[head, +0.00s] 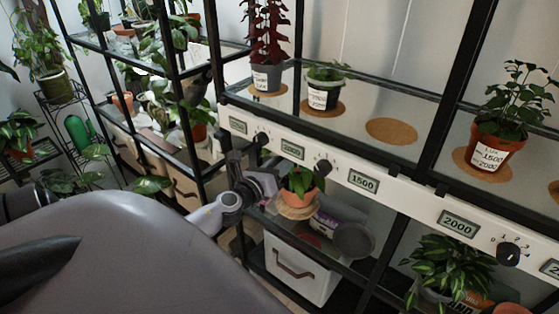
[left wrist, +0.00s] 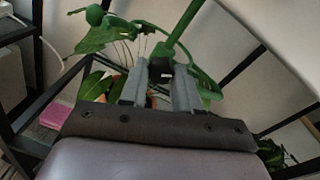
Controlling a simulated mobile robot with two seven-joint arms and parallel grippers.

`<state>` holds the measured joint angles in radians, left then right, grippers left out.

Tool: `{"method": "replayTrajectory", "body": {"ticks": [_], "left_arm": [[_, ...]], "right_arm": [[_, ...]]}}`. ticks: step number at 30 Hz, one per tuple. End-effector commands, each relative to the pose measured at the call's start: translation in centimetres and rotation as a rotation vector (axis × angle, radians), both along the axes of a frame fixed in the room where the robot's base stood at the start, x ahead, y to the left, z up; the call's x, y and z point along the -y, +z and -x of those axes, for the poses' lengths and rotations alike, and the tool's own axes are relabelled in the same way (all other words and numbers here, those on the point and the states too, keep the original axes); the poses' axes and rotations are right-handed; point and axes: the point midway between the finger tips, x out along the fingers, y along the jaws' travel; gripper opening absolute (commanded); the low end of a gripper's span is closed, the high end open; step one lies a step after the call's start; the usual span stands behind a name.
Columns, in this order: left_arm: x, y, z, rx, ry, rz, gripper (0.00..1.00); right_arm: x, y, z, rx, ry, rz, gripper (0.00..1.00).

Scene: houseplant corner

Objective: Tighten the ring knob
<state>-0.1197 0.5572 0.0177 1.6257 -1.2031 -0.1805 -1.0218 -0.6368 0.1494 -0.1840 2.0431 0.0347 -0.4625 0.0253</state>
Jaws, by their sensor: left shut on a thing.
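My left gripper (head: 236,157) is in the head view, just below the white shelf rail, with its dark fingers pointing up. In the left wrist view its two grey fingers (left wrist: 160,85) are shut on a small dark knob (left wrist: 161,68). The knob sits close to the lower end of a green rod (left wrist: 184,24), among leaves. The fingers cover its sides, and I cannot make out its ring. In the head view the held knob is too small and hidden to pick out. My right gripper is not in view.
A white rail (head: 410,200) with displays and black dials runs along the shelf. A small potted plant (head: 300,186) stands right of the gripper, above a white bin (head: 300,272). Black shelf posts (head: 212,60) are close by. A green ball (left wrist: 95,15) shows upper left.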

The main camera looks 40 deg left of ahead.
Motion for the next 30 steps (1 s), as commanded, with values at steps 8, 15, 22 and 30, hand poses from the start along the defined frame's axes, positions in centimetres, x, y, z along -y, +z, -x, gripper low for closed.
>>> {"method": "replayTrajectory", "body": {"ticks": [8,15,22,30], "left_arm": [[0.0,0.0,0.0,-0.001,-0.001,-0.002,0.57],[0.0,0.0,0.0,0.0,0.0,-0.001,0.57],[0.2,-0.1,1.1,-0.002,0.0,0.0,0.57],[0.7,0.0,4.4,-0.003,-0.001,-0.001,0.57]], "right_arm": [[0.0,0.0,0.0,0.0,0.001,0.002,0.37],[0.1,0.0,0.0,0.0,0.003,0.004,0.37],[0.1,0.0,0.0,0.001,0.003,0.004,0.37],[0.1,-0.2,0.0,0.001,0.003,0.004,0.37]]}}
